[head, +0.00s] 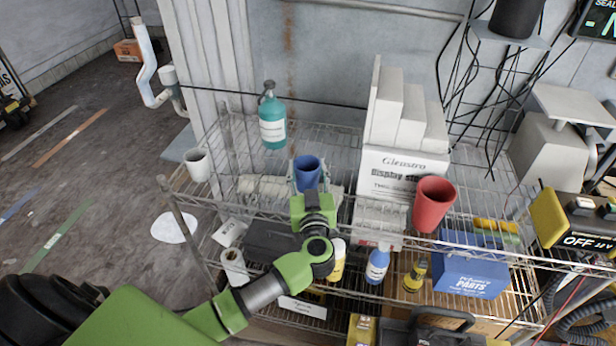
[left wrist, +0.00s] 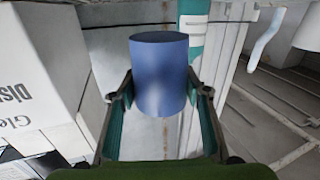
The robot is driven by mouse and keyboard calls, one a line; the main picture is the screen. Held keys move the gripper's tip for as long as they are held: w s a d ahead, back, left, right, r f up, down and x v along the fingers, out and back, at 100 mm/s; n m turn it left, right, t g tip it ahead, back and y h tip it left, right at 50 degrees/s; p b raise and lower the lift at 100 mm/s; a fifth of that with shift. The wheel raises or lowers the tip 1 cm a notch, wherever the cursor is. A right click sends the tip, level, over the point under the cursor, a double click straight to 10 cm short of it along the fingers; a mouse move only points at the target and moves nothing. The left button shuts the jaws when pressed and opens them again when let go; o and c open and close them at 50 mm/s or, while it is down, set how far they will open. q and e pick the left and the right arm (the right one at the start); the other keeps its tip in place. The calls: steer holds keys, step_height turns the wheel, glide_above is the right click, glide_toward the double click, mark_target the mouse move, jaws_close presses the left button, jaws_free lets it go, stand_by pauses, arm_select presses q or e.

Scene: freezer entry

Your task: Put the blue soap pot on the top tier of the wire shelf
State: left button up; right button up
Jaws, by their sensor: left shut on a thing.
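The blue soap pot (head: 307,172) is a plain blue cylinder with an open top. My left gripper (head: 308,182) is shut on it, with one finger on each side. In the left wrist view the pot (left wrist: 159,75) sits upright between the two fingers (left wrist: 160,95). The pot is over the top tier of the wire shelf (head: 330,138), near its front middle. Whether its base touches the wires is hidden by the gripper. My right gripper is not in view.
On the top tier stand a white cup (head: 198,165), a teal bottle (head: 272,120), white display boxes (head: 402,172) and a red cup (head: 434,204). The lower tier holds a blue bottle (head: 377,265) and a blue parts box (head: 470,274). Bare wire lies between the teal bottle and the boxes.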

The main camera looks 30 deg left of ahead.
arm_select(q)
steer(key=s+d+r, duration=0.3)
steer(key=s+r, duration=0.6)
steer(key=s, duration=0.4)
steer(key=s+d+f+m+t+h+b, duration=0.3)
steer(key=s+d+f+m+h+b, duration=0.2)
steer(key=s+d+f+h, duration=0.3)
steer(key=shift+s+m+h, duration=0.7)
steer(key=shift+s+h, duration=0.2)
steer(key=shift+s, duration=0.85)
steer(key=shift+d, duration=0.15)
steer(key=shift+r, duration=0.1)
steer(key=w+a+r+n+g+y+p, duration=0.3)
steer(key=w+a+r+n+y, duration=0.3)
steer(key=w, duration=0.5)
steer(key=shift+w+a+r+y+p, duration=0.35)
steer(key=shift+a+r+y+p, duration=0.6)
steer(key=shift+y, duration=0.95)
